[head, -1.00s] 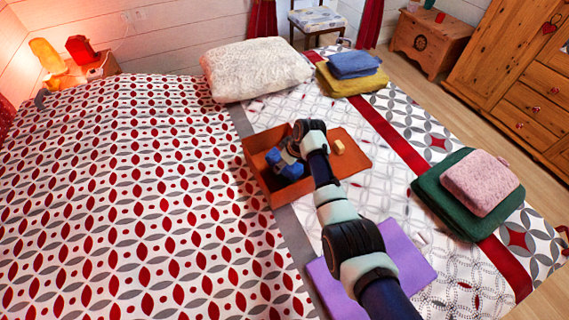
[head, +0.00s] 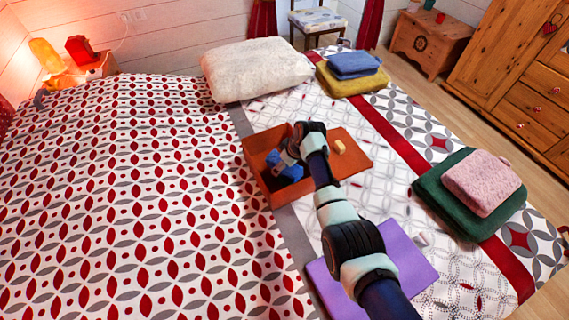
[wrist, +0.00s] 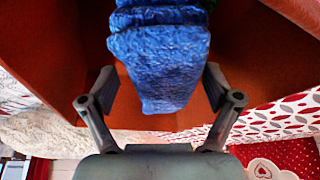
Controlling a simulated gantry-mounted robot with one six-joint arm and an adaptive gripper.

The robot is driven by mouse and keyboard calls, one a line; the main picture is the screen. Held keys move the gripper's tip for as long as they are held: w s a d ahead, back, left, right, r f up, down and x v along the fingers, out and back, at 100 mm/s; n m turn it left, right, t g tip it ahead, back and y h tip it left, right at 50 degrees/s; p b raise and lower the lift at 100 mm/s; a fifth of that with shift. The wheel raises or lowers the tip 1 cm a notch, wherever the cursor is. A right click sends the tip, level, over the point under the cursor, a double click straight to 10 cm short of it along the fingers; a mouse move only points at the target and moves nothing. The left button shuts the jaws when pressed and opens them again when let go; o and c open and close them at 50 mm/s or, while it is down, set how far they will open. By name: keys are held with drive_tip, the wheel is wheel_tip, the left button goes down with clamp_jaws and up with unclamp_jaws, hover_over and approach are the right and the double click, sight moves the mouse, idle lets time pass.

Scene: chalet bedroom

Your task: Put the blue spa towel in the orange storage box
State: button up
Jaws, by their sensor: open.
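The orange storage box (head: 262,180) sits open on the bed. The blue spa towel (head: 291,172) is inside it, partly hidden by my gripper (head: 285,158) in the head view. In the wrist view the towel (wrist: 158,60) looks folded or bunched, with orange box walls (wrist: 55,50) around it. My gripper (wrist: 160,85) has its fingers spread, one on each side of the towel's near end. Gaps show between the towel and both fingers in that view. Whether the towel rests on the box floor cannot be told.
An orange flat panel (head: 350,165) with a small cream block (head: 339,147) lies right of the box. A purple cloth (head: 410,262), green towel (head: 440,205) with pink towel (head: 484,182), yellow towel (head: 350,84) with another blue towel (head: 354,64), and white pillow (head: 256,68) are on the bed.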

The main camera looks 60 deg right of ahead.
drive_tip(key=shift+r+p, duration=0.35)
drive_tip(key=shift+r, duration=0.05)
drive_tip(key=p+v, duration=0.4)
drive_tip(key=v, duration=0.8)
drive_tip(key=shift+r, duration=0.2)
drive_tip(key=w+a+r+n+t, duration=0.1)
drive_tip(key=w+a, duration=0.3)
drive_tip(key=a, duration=0.5)
drive_tip(key=w+a+r+t+h, duration=0.15)
drive_tip(key=w+a, duration=0.25)
drive_tip(key=a, duration=0.4)
drive_tip(key=w+a+r+n+t+y, duration=0.15)
drive_tip(key=w+a, duration=0.25)
drive_tip(key=a, duration=0.5)
drive_tip(key=s+a+r+t, duration=0.2)
drive_tip(key=a+r, duration=0.3)
drive_tip(key=a, duration=0.6)
drive_tip(key=s+a+r+t+y, duration=0.1)
drive_tip(key=s+a+r, duration=0.4)
drive_tip(key=a, duration=0.7)
drive_tip(key=shift+s+t, duration=0.2)
drive_tip(key=shift+t, duration=0.5)
